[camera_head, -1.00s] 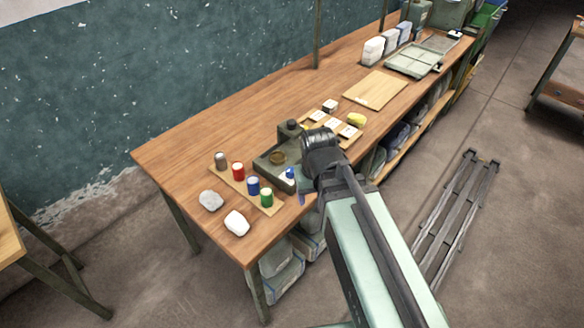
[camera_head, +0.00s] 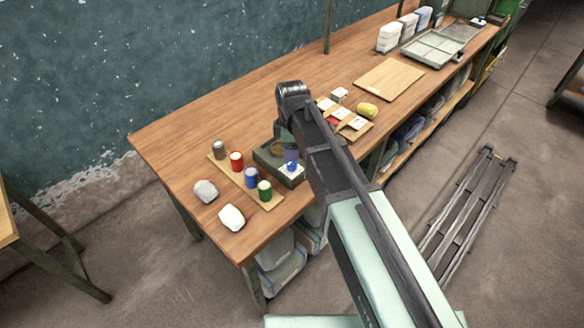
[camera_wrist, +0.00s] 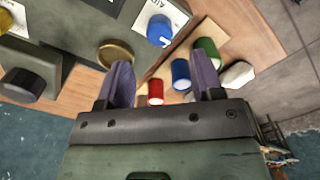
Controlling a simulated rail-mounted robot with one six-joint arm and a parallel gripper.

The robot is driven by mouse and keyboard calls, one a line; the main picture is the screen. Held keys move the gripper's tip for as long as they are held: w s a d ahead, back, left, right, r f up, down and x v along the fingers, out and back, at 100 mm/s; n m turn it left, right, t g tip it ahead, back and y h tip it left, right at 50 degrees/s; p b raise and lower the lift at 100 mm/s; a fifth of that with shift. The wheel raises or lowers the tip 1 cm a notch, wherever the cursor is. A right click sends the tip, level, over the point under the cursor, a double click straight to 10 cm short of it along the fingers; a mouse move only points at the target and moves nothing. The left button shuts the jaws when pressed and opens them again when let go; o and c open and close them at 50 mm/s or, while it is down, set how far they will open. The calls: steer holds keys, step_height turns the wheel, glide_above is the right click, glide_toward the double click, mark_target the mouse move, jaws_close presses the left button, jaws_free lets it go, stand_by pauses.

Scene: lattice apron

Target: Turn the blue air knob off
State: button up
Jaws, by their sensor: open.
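The blue air knob (camera_wrist: 160,30) shows at the top of the wrist view, with a pale pointer mark, on a white label plate with dark lettering. It sits on a grey-green box (camera_wrist: 65,25) and also shows in the head view (camera_head: 291,166) at the box's front right. My gripper (camera_wrist: 166,80) is open and empty, its two purple-grey fingers apart. In the wrist view the knob appears beyond the fingertips, above the gap between them, apart from them. In the head view my arm's wrist covers part of the box, and the fingers show only partly behind the knob.
A brass knob (camera_wrist: 115,53) and a black knob (camera_wrist: 27,84) are on the box. White (camera_head: 231,217) and grey lumps lie near the table's front corner.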

mark_target(292, 166)
step_height(292, 166, down, 7)
steer(key=b, duration=0.5)
steer(key=shift+r, duration=0.3)
steer(key=shift+c, duration=0.2)
steer(key=c, duration=0.9)
